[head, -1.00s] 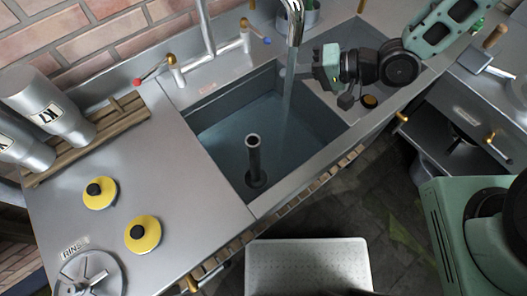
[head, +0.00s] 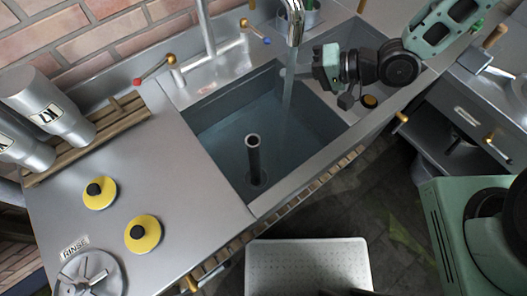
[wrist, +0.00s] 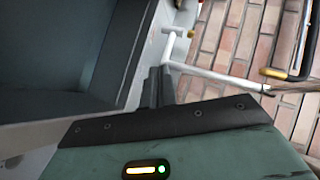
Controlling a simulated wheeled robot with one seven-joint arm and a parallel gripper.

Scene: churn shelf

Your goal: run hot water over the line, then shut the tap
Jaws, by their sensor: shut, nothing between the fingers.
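Water (head: 220,140) stands in the sink basin (head: 228,98), around an upright dark standpipe (head: 253,150). A stream runs into it from the chrome spout (head: 294,20). The red-tipped tap lever (head: 153,70) sticks out to the left behind the basin. The blue-tipped lever (head: 257,35) is to the right of it. I cannot make out a line on the basin wall. My gripper (head: 288,73) is shut and empty, over the right part of the sink by the stream, apart from both levers. Its dark fingers (wrist: 160,86) also show in the wrist view.
Metal canisters (head: 48,110) stand on a wooden rack at the left. A brick wall (head: 100,45) closes the back. A pale step (head: 308,265) is in front.

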